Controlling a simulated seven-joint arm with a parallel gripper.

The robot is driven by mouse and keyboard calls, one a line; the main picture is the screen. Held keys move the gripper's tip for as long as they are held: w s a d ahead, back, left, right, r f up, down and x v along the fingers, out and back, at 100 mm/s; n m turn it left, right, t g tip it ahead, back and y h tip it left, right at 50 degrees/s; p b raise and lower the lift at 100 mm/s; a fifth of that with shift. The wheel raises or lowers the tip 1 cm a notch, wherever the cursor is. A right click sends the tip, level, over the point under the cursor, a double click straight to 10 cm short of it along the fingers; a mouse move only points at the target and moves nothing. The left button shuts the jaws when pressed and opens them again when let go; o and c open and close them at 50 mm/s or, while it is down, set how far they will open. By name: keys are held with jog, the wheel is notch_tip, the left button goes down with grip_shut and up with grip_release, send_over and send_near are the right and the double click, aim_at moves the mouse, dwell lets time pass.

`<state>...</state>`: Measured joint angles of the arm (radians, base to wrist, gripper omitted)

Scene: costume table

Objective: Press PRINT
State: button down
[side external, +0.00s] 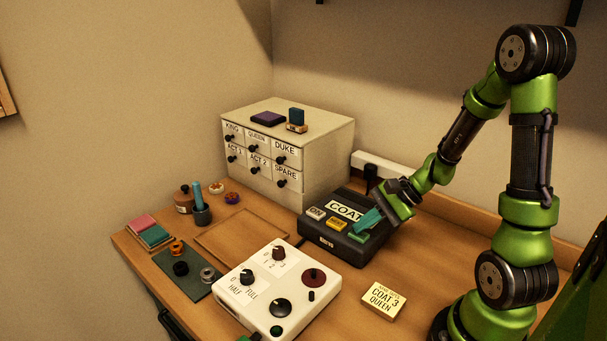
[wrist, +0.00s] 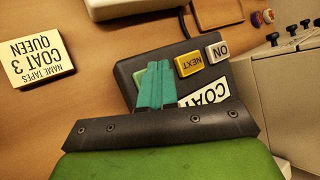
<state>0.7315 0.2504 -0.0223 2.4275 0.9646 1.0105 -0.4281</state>
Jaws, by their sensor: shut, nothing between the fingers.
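The dark label machine (side external: 330,243) stands on the table with a window reading COAT (side external: 344,211). Its front row holds a white ON button (side external: 316,212), a yellow button (side external: 337,224) and a green button (side external: 356,238) at the right end. No PRINT lettering is readable.
A box marked NAME TAPES, COAT 3 QUEEN (side external: 383,301) lies in front of the machine. A white control box with knobs (side external: 254,302) stands to the left front. A labelled drawer cabinet (side external: 327,142) stands behind. Bare table lies right of the machine.

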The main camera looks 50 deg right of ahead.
aim_at(368, 242)
jog(key=shift+r, duration=0.65)
jog(key=shift+r, duration=2.5)
jog(key=s+a+r+n+h, duration=0.4)
jog(key=s+a+r+n, duration=0.2)
jog(key=a+r+n, duration=0.4)
jog(key=a+n, duration=0.2)
jog(key=n, duration=0.2)
jog(key=shift+s+r+n, duration=0.3)
jog(key=shift+r+n, duration=0.05)
jog(key=shift+n, duration=0.05)
